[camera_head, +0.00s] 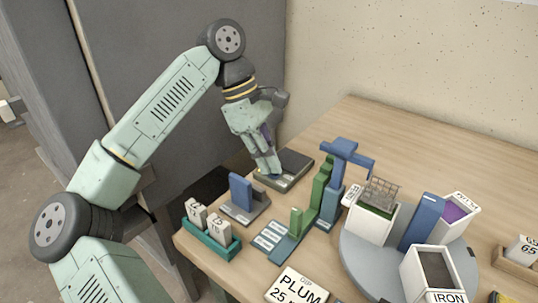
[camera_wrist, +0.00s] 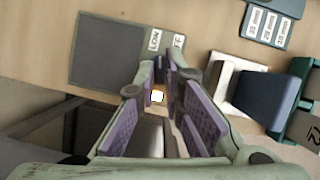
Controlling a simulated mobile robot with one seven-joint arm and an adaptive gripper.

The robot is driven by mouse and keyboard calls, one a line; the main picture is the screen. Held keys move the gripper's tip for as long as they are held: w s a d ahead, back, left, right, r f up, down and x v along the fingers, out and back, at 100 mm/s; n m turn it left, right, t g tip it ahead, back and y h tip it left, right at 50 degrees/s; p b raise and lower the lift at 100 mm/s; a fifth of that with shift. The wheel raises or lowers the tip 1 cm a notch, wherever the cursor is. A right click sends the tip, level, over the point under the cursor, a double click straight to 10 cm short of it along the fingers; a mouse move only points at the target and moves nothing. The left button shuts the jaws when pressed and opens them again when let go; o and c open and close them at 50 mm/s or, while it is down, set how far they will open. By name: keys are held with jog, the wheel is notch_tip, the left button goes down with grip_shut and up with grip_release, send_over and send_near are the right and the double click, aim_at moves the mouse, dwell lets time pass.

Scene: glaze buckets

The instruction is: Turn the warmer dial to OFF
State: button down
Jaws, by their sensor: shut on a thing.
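The warmer (camera_head: 295,163) is a flat dark box at the far left corner of the table, and it also shows in the wrist view (camera_wrist: 105,50). Its pale label strip (camera_wrist: 166,45) reads LOW and what looks like the end of OFF. My gripper (camera_head: 268,172) points down at the front edge of the warmer, beside the labels. In the wrist view my fingers (camera_wrist: 164,78) come close together there, shut on what seems to be the dial. The dial is mostly hidden by the fingers, so its pointing direction cannot be told. A small bright patch (camera_wrist: 157,96) shows between them.
A blue upright block on a grey base (camera_head: 241,192) stands close in front of my gripper. A teal rack (camera_head: 212,240) holds small labelled blocks. A green and blue stand (camera_head: 318,190) is to the right, then a grey turntable (camera_head: 352,255) with white buckets.

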jog(key=m+p, duration=0.1)
jog(key=m+g+p, duration=0.1)
jog(key=m, duration=0.1)
jog(key=m+y+p, duration=0.1)
jog(key=shift+w+d+r, duration=0.15)
jog(key=shift+r, duration=0.1)
jog(key=shift+f+m+g+y+p, duration=0.2)
jog(key=shift+m+g+y+p, duration=0.35)
jog(key=shift+m+p, duration=0.85)
jog(key=shift+d+m, duration=0.1)
jog(key=shift+m, duration=0.4)
jog(key=c, duration=1.7)
grip_release()
jog(key=shift+w, duration=0.1)
jog(key=v, duration=1.2)
